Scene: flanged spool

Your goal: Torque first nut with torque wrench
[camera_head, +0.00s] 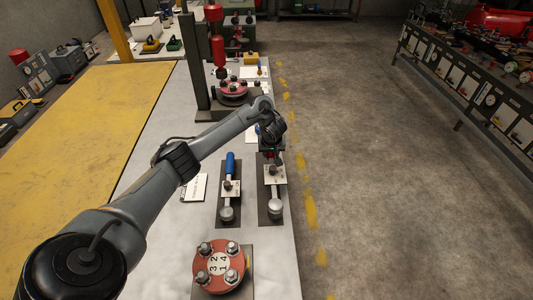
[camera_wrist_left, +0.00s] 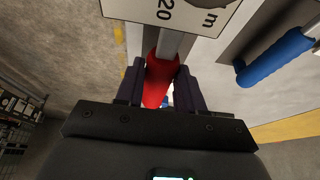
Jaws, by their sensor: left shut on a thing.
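A red flange (camera_head: 206,287) with several nuts and a white centre numbered 1 to 4 sits at the table's near end. A torque wrench (camera_head: 275,208) lies in a dark holder, its round head toward me. My left gripper (camera_head: 271,155) is at its far end. In the left wrist view my left gripper (camera_wrist_left: 160,92) is shut on the wrench's red handle (camera_wrist_left: 158,72), beside a plate (camera_wrist_left: 185,12) marked 20. A second wrench with a blue handle (camera_head: 230,162) lies in the holder to the left; its handle also shows in the wrist view (camera_wrist_left: 275,58). My right gripper is out of view.
A red press (camera_head: 217,50) stands over another red flange (camera_head: 233,88) farther back on the white table (camera_head: 170,225). A paper card (camera_head: 195,188) lies left of the wrenches. A yellow surface (camera_head: 85,125) is on the left; open floor (camera_head: 365,190) is on the right.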

